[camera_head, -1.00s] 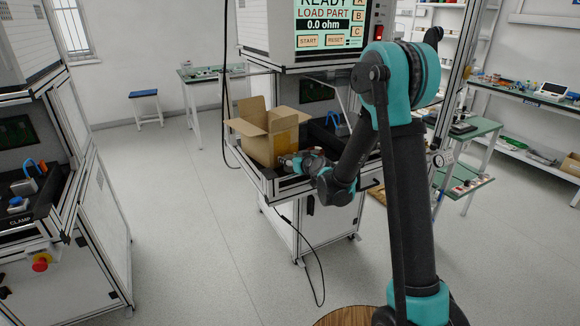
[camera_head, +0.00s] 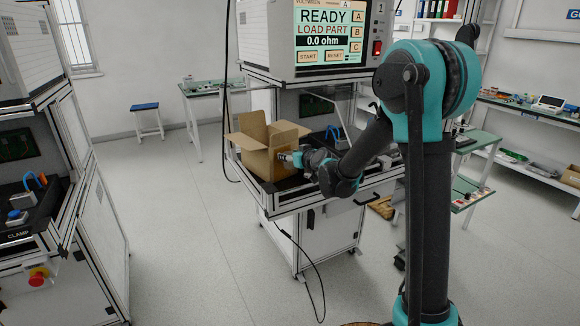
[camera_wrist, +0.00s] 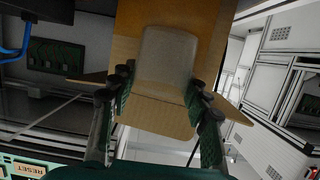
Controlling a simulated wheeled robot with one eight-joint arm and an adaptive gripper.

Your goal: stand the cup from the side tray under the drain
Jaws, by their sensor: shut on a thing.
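My gripper (camera_wrist: 163,90) has its fingers closed on both sides of a pale, see-through cup (camera_wrist: 165,60). In the head view my gripper (camera_head: 291,157) is level with the middle of the open cardboard box, at its right side. The cup shows there only as a small pale patch (camera_head: 284,156) in front of the box wall. I cannot tell whether cup and box touch. I cannot make out the drain or the side tray with certainty.
The cardboard box (camera_head: 258,155) stands with flaps open on the station's ledge (camera_head: 290,203). The station's screen (camera_head: 325,30) reads READY, LOAD PART. A blue-handled clamp (camera_head: 337,137) is behind my arm. Another clamp station (camera_head: 20,215) stands left. Open floor (camera_head: 180,210) lies between them.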

